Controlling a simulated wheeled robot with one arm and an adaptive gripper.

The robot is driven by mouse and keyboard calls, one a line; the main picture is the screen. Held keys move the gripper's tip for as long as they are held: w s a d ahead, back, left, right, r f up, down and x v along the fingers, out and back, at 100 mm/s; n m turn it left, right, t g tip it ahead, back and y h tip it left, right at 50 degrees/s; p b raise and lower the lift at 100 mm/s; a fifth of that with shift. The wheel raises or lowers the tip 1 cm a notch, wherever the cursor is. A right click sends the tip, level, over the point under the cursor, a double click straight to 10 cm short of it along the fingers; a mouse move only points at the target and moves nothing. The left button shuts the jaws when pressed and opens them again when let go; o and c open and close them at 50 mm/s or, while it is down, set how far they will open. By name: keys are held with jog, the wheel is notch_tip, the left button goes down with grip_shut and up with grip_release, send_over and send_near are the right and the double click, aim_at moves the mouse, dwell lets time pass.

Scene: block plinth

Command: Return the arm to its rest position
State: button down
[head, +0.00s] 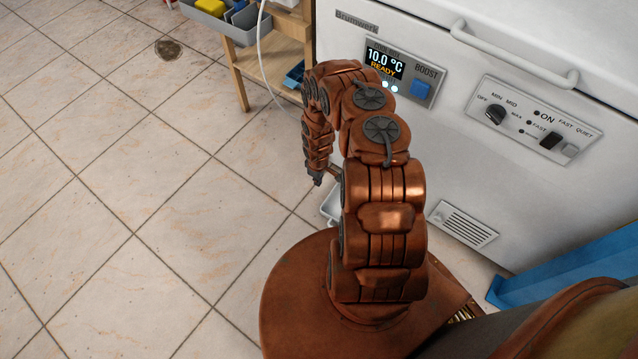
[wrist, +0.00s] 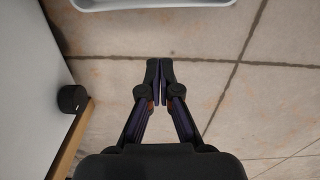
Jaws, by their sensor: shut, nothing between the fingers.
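My copper-coloured arm rises from its round base in the head view and bends over at the top, its far end hanging down. My gripper (head: 317,180) is small and partly hidden there, pointing toward the floor. In the wrist view my gripper (wrist: 160,70) is shut with its fingertips together and nothing between them. Below the fingers is bare tiled floor.
A white appliance (head: 470,200) with a display, knob and handle stands close on the right. A wooden stand (head: 268,75) with a grey bin (head: 225,27) is at the back. A white tray (wrist: 150,4) lies ahead. Open floor (head: 120,190) spreads left.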

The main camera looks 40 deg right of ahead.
jog(key=shift+r+p, duration=1)
jog(key=shift+r, duration=1.3)
notch_tip(320, 180, up, 36)
jog(key=d+m+g+h+p, duration=0.1)
jog(key=d+m+h+p, duration=0.15)
jog(key=p, duration=0.65)
jog(key=s+a+r+m+p, duration=0.1)
jog(key=s+a+r+p, duration=0.1)
jog(key=r, duration=0.6)
jog(key=s+a+r+p, duration=0.2)
jog(key=a+r+p, duration=0.1)
jog(key=r, duration=0.6)
jog(key=s+a+r+m+p, duration=0.1)
jog(key=s+a+r+p, duration=0.1)
jog(key=r, duration=0.6)
jog(key=s+a+r+y+p, duration=0.1)
jog(key=s+a+r+p, duration=0.4)
jog(key=s+r, duration=0.7)
jog(key=s+a+r+y+p, duration=0.1)
jog(key=s+a+r+p, duration=0.4)
jog(key=s+a+r, duration=0.4)
notch_tip(320, 180, up, 3)
jog(key=s, duration=0.2)
jog(key=shift+s+a+r+g, duration=0.2)
jog(key=shift+s+g, duration=0.2)
